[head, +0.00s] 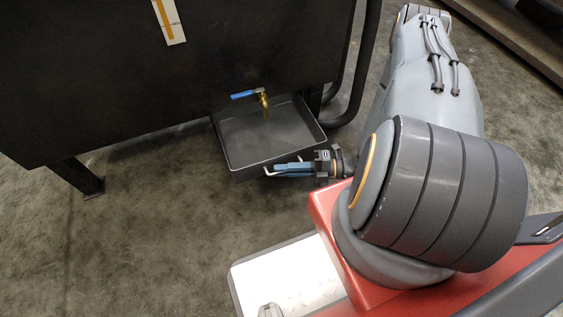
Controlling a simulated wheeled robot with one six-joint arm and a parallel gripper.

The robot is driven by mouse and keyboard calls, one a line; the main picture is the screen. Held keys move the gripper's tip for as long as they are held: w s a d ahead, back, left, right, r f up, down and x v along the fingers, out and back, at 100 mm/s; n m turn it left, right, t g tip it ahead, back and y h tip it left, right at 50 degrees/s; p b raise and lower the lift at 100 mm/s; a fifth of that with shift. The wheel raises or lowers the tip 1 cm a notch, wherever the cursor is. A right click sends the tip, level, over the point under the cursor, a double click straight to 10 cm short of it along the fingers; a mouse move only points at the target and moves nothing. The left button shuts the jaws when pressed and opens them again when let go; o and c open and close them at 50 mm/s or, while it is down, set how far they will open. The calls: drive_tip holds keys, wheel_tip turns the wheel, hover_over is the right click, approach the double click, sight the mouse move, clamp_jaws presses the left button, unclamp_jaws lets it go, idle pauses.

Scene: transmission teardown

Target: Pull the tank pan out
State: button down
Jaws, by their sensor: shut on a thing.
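The tank pan (232,146) is a shallow dark grey tray on the floor, under the brass tap of the black tank. Its front part shows clear of the tank, and its back part lies under the tank's edge. A light metal handle (267,172) shows at its front right. My gripper (276,171), with blue fingers, reaches in from the right and is shut on the handle at the pan's front wall. The fingers hide part of the handle.
The black tank (180,70) stands on legs, one leg (88,182) at left. A blue-levered brass tap (263,97) hangs over the pan. A dark curved pipe (366,60) stands right of the pan. The floor (150,250) in front is clear.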

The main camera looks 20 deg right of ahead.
drive_tip(key=c, duration=1.8)
unclamp_jaws()
drive_tip(key=shift+c, duration=0.2)
drive_tip(key=shift+d, duration=0.15)
drive_tip(key=p+v, duration=0.1)
drive_tip(key=v, duration=0.6)
drive_tip(key=shift+s+d+p, duration=0.2)
drive_tip(key=shift+d+p, duration=0.05)
drive_tip(key=shift+p, duration=0.05)
